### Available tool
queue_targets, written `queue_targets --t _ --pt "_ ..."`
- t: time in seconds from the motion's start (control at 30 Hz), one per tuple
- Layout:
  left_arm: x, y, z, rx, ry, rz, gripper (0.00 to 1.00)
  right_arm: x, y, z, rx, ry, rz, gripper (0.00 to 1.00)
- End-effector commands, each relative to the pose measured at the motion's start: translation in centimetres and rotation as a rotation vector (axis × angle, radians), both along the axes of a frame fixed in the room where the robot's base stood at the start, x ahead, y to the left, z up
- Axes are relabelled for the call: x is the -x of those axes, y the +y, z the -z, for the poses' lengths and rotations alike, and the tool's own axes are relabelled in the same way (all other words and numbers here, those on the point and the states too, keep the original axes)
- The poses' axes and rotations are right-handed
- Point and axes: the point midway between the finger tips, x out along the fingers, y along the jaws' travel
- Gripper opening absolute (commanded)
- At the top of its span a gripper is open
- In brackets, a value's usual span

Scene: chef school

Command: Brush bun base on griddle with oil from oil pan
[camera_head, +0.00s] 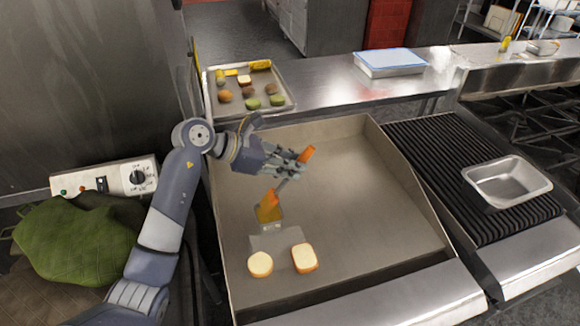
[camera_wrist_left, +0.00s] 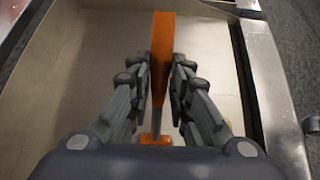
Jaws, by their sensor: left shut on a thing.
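My left gripper (camera_head: 293,169) is above the griddle (camera_head: 370,200), shut on the orange handle of a tool (camera_head: 307,153). The tool slants down to the left, with an orange-yellow lower part and a pale flat end; I cannot tell clearly whether this is a brush. In the left wrist view the handle (camera_wrist_left: 162,55) stands between the fingers (camera_wrist_left: 162,80). Two pale bun pieces, one round (camera_head: 260,264) and one squarer (camera_head: 304,257), lie at the griddle's front left, apart from the tool. A steel pan (camera_head: 507,180) sits on the ribbed grill at right; its contents are unclear. My right gripper is not in view.
A tray (camera_head: 287,105) with several food pieces stands behind the griddle. A blue-topped container (camera_head: 390,62) is on the back counter. A green cloth (camera_head: 75,240) and a control box (camera_head: 110,180) are at left. The griddle's right half is clear, bounded by raised walls.

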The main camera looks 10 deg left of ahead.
Motion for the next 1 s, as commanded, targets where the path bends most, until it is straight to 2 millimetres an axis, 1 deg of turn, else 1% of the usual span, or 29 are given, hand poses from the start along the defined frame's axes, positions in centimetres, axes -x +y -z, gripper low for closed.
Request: queue_targets --t 0.03,0.1,0.5,1.0 --pt "-0.1 0.1 -0.8 -0.002 -0.003 0.0 0.0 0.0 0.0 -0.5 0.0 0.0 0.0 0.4" --pt "-0.1 0.1 -1.4 -0.001 -0.004 -0.001 0.0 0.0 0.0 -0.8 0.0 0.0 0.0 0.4" --pt "-0.1 0.0 -4.3 0.001 -0.003 0.0 0.0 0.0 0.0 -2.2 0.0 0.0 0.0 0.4" --pt "0.0 0.0 -4.4 0.001 -0.002 0.0 0.0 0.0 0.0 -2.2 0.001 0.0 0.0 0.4"
